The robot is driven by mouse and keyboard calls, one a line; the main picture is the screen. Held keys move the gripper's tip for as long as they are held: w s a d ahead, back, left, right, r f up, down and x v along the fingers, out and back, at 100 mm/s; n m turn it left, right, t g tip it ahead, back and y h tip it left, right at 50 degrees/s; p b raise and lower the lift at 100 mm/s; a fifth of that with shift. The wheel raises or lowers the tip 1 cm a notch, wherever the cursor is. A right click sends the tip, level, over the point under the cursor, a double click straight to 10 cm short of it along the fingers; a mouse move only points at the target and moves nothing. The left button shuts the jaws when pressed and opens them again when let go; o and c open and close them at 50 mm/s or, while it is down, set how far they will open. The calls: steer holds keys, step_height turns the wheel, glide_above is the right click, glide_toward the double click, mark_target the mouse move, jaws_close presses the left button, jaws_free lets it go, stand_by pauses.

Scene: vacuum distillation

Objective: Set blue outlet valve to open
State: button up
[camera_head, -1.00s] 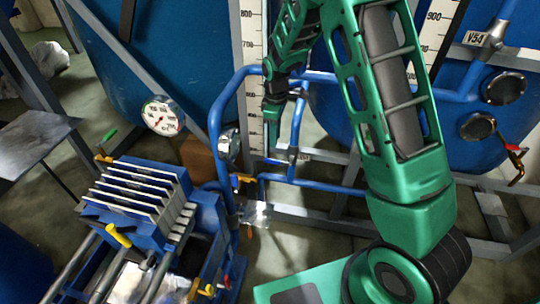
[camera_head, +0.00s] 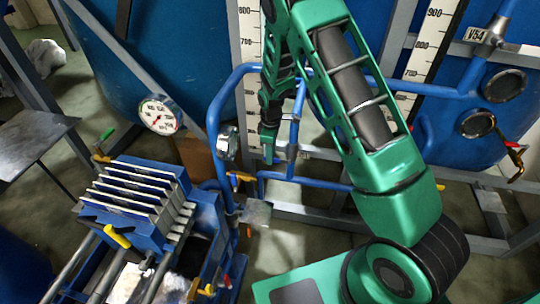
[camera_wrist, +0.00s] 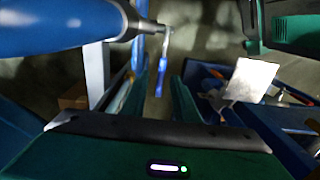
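A blue valve handle (camera_wrist: 161,78) hangs down from a metal stem under a pipe end in the upper middle of the wrist view. It stands apart from my gripper's dark front edge. In the head view my gripper (camera_head: 269,146) points down among the blue pipes near the scale, left of the centre pipe. A small blue piece beside its tip may be the same handle, but it is too small to be sure.
Blue pipes (camera_head: 214,115) rise close around my gripper. A blue filter press (camera_head: 140,190) with plates and yellow handles stands left. A round gauge (camera_head: 159,116) is behind it. A red-handled valve (camera_head: 515,152) is far right. A pale plate (camera_wrist: 250,80) shows in the wrist view.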

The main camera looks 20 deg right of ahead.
steer(key=shift+f, duration=0.2)
jaws_close()
steer(key=shift+w, duration=0.1)
stand_by(1.3)
